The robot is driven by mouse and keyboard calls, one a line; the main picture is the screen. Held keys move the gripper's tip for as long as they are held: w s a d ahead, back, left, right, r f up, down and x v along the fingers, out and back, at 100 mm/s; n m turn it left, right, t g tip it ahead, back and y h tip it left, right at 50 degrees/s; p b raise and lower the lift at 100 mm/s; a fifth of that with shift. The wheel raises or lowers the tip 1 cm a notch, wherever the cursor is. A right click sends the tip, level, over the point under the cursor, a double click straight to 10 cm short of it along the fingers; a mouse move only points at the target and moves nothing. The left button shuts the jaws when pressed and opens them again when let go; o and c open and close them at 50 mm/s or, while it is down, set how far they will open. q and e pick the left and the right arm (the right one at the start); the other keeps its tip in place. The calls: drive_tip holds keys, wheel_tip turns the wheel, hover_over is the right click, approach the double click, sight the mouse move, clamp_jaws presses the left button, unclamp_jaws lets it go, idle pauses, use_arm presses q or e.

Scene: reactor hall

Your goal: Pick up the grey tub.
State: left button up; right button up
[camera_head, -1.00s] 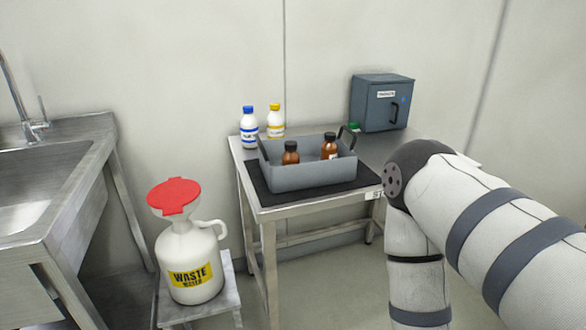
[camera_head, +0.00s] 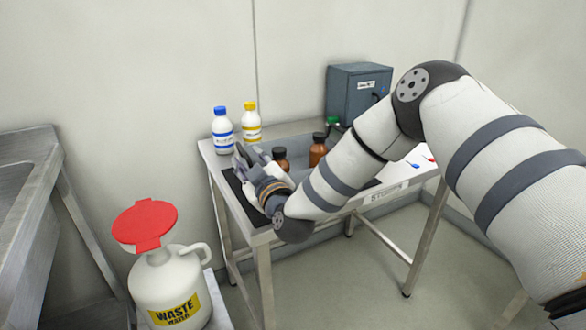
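The grey tub (camera_head: 298,150) stands on the metal table, largely hidden behind my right arm and hand. Two brown bottles with black caps, one at the left (camera_head: 281,160) and one at the right (camera_head: 318,150), stand in it. My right gripper (camera_head: 252,154) is at the tub's left end, with its fingers apart and pointing toward the back. It looks open, and I cannot tell whether it touches the tub wall. My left gripper is out of view.
A blue-grey box (camera_head: 352,92) is at the back right. A white waste jug (camera_head: 170,285) with a red funnel lid (camera_head: 146,222) stands front left, near a metal sink (camera_head: 22,205).

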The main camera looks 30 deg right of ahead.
drive_tip(key=w, duration=0.5)
drive_tip(key=shift+f+b, duration=0.15)
drive_tip(key=shift+b, duration=0.2)
drive_tip(key=shift+r, duration=0.2)
clamp_jaws()
drive_tip(key=shift+r, duration=0.15)
